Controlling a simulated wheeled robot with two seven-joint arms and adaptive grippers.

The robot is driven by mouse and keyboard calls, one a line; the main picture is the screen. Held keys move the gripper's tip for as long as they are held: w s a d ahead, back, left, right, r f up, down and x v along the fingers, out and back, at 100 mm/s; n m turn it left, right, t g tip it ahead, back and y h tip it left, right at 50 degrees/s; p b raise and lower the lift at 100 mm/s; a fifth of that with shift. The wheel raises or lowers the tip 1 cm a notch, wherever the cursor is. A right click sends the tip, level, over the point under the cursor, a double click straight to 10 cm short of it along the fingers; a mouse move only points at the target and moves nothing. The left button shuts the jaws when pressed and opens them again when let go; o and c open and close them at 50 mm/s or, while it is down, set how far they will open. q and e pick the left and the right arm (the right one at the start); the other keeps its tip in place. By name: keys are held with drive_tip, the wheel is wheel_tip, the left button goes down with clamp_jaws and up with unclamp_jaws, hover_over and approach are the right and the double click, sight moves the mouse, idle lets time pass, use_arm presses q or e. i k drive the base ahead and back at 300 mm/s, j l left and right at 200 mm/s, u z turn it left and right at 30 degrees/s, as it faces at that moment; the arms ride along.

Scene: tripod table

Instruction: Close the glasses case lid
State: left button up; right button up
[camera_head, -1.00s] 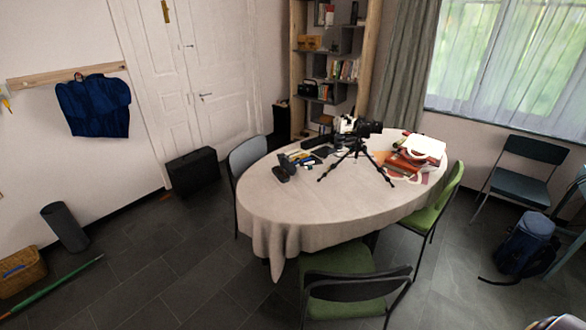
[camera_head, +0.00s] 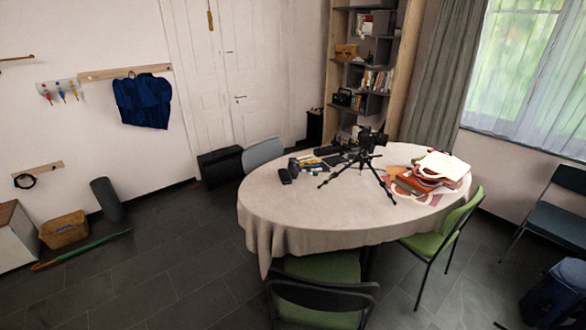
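The oval table (camera_head: 320,217) with a pale cloth stands in the middle of the view. A small dark object (camera_head: 285,176) lies near its left edge, beside a taller dark item (camera_head: 293,166). One of these may be the glasses case, but they are too small to tell, and I cannot make out a lid or its state. A black camera on a tripod (camera_head: 365,160) stands upright on the table, to the right of them. Neither of my grippers is in view.
Green chairs stand at the table's front (camera_head: 322,290) and right (camera_head: 437,240); a grey chair (camera_head: 262,153) is behind left. A blue backpack (camera_head: 552,296) is at lower right. The floor left of the table is mostly clear.

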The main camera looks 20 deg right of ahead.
sight(293, 170)
drive_tip(key=k+l+u, duration=0.1)
drive_tip(key=l, duration=0.25)
drive_tip(key=k+l, duration=0.1)
drive_tip(key=l, duration=0.3)
drive_tip(key=k+l+u, duration=0.15)
drive_tip(key=l, duration=0.55)
drive_tip(key=l+u, duration=0.1)
drive_tip(key=l, duration=0.3)
drive_tip(key=k+l+u, duration=0.1)
drive_tip(key=l, duration=0.3)
drive_tip(key=k+l+u, duration=0.1)
drive_tip(key=l, duration=0.3)
drive_tip(key=l+u, duration=0.1)
drive_tip(key=l, duration=0.5)
drive_tip(key=i+l, duration=0.1)
drive_tip(key=l, duration=0.5)
drive_tip(key=i+l, duration=0.1)
drive_tip(key=l, duration=0.2)
drive_tip(key=i+l, duration=0.1)
drive_tip(key=l, duration=0.2)
drive_tip(key=l+u, duration=0.1)
drive_tip(key=l, duration=0.2)
drive_tip(key=i, duration=0.05)
